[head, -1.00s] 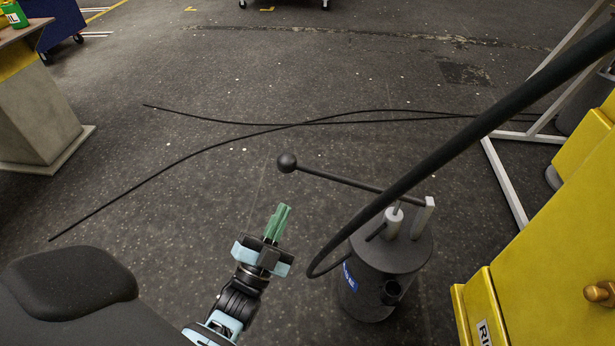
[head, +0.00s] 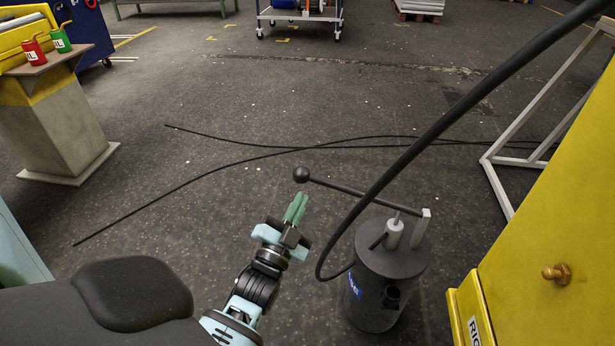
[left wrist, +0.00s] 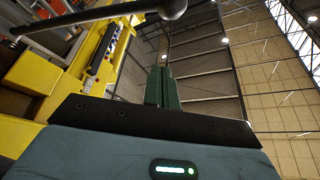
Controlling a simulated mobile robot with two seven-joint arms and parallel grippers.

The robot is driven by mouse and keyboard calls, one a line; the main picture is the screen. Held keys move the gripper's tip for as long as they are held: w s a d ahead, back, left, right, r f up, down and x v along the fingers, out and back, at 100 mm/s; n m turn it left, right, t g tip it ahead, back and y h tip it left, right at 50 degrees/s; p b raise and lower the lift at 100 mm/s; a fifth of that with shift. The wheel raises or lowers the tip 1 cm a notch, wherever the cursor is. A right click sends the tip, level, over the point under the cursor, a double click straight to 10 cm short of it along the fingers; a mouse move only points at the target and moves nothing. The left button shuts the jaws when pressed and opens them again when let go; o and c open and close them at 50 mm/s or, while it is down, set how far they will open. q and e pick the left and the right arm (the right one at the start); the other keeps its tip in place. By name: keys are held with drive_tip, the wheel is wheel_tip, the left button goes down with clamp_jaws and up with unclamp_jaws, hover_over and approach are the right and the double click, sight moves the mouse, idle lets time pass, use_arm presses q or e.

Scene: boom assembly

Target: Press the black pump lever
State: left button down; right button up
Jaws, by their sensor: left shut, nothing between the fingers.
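The black pump lever (head: 345,187) is a thin rod with a round ball knob (head: 301,174) at its left end. It joins the top of the dark grey cylindrical pump (head: 378,290) on the floor. My left gripper (head: 296,207) has green fingers, shut and empty, with the tips a little below the ball in the head view. I cannot tell whether they touch it. In the left wrist view the fingers (left wrist: 161,88) point up, and the ball (left wrist: 172,7) and rod show above them at the top edge. My right gripper is not in view.
A thick black hose (head: 430,140) arches in front of the pump. A yellow cabinet (head: 540,260) stands close at the right, with a white metal frame (head: 530,125) behind it. Black cables (head: 240,160) lie on the floor. A pedestal with red and green cans (head: 60,40) stands at the left.

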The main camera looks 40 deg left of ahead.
sight(306, 176)
use_arm(q)
drive_tip(key=w+a, duration=0.1)
drive_tip(key=w, duration=0.1)
drive_tip(key=w+a+b, duration=0.1)
drive_tip(key=w+a, duration=0.1)
drive_tip(key=w, duration=0.1)
drive_tip(key=w+a+b, duration=0.1)
drive_tip(key=w, duration=0.2)
drive_tip(key=shift+w+a+r, duration=0.1)
drive_tip(key=shift+a+r, duration=0.05)
drive_tip(key=shift+a, duration=0.25)
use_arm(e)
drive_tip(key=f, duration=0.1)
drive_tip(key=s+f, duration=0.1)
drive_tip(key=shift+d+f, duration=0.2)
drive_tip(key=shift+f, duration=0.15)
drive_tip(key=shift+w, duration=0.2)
